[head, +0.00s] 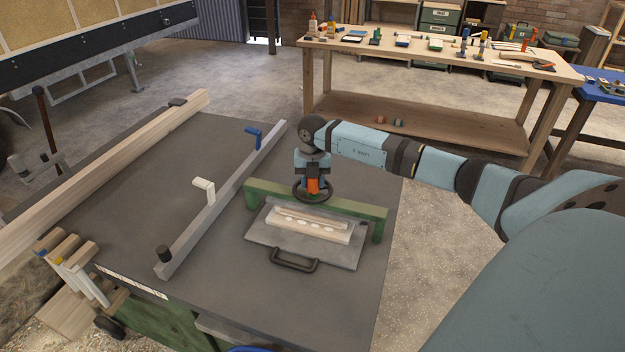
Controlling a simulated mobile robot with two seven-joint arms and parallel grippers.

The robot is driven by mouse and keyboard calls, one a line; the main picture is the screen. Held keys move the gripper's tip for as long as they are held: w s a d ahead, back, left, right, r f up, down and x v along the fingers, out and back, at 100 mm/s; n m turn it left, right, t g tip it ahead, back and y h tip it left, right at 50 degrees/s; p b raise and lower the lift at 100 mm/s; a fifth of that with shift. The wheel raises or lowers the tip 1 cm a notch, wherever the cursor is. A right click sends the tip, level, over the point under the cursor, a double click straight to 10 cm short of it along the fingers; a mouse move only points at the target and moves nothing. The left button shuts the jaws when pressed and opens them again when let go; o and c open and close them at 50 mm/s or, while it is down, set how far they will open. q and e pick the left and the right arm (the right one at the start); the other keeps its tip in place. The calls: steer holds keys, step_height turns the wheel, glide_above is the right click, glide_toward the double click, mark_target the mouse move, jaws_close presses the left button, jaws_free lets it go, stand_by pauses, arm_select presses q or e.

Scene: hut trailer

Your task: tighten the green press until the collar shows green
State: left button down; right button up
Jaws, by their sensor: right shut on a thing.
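The green press (262,193) stands on the grey table as a low green frame with a crossbar. A dark handwheel (298,194) sits above the middle of its crossbar. My right gripper (313,190) points down from above and is shut on the handwheel. Its orange part hides some of the wheel and the screw. I cannot make out the collar or its colour. A grey plate (262,235) with a dark handle lies under the press, with a pale wooden piece (310,226) with several light oval spots on it. My left gripper is not in view.
A long grey fence bar (222,202) with a blue clamp (254,137) and a white clamp (204,187) lies left of the press. A long timber beam (120,148) lies farther left. A workbench (440,60) with tools stands behind.

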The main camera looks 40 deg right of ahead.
steer(key=o, duration=0.9)
steer(key=shift+o, duration=0.2)
step_height(320, 180, up, 14)
steer(key=b, duration=0.1)
stand_by(0.4)
